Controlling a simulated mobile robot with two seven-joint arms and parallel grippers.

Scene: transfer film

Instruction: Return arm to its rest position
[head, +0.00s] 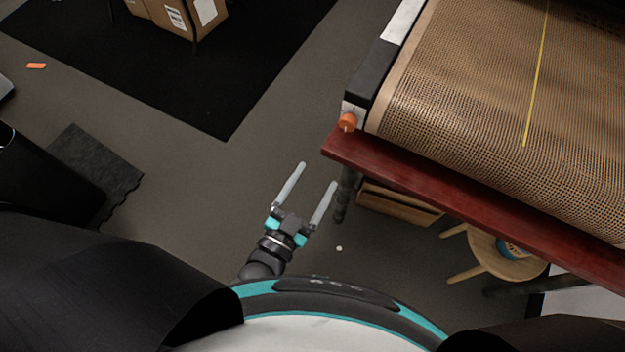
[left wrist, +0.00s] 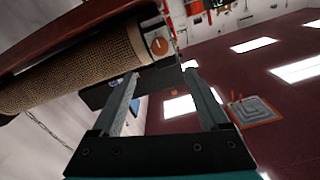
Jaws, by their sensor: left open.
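My left gripper (head: 319,175) is open and empty, its two pale fingers spread apart over the grey floor in the head view. It is left of the dark red table (head: 450,188) and apart from it. In the left wrist view the open fingers (left wrist: 163,75) frame part of the machine and the room behind, with nothing between them. My right gripper shows in neither view.
A machine with a tan mesh belt (head: 470,90) stands on the red table, with an orange knob (head: 348,122) at its corner. A wooden stool (head: 500,258) is below. Cardboard boxes (head: 178,14) stand on a black mat (head: 170,85).

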